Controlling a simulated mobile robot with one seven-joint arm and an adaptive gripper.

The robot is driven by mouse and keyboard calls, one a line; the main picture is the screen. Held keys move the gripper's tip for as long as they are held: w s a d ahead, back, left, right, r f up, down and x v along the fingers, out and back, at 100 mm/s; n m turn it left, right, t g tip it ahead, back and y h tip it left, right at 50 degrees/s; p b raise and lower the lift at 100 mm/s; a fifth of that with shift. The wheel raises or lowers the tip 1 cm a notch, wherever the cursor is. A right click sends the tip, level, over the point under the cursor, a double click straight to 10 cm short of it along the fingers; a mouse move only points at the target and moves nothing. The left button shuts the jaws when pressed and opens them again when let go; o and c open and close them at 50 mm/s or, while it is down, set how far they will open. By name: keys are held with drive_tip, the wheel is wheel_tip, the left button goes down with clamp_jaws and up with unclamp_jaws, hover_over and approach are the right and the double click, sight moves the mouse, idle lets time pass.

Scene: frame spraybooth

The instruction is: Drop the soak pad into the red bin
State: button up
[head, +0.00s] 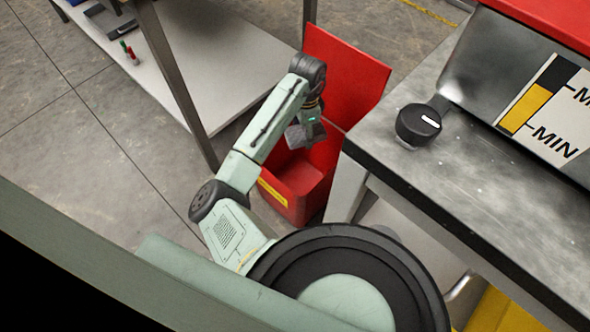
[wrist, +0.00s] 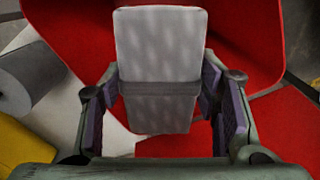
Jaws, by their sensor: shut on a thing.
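The soak pad (wrist: 161,45) is a pale grey rounded slab with a darker band across it. My gripper (wrist: 163,92) is shut on it, with a purple-lined finger on either side. In the head view, my gripper (head: 305,134) hangs over the open red bin (head: 290,188), whose tall red lid (head: 347,75) stands up behind. The grey pad is small and partly hidden there. In the wrist view, red surfaces of the bin (wrist: 265,125) lie behind and below the pad.
A metal workbench (head: 450,190) with a black knob (head: 418,124) and a MIN gauge label (head: 545,110) stands right of the bin. A low shelf (head: 215,60) is at left, its dark leg near the bin. A grey cylinder (wrist: 28,75) shows in the wrist view. Floor at left is clear.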

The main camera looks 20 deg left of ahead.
drive_tip(key=o, duration=1.2)
drive_tip(key=shift+r, duration=0.15)
wheel_tip(320, 180, up, 12)
drive_tip(key=shift+f, duration=0.1)
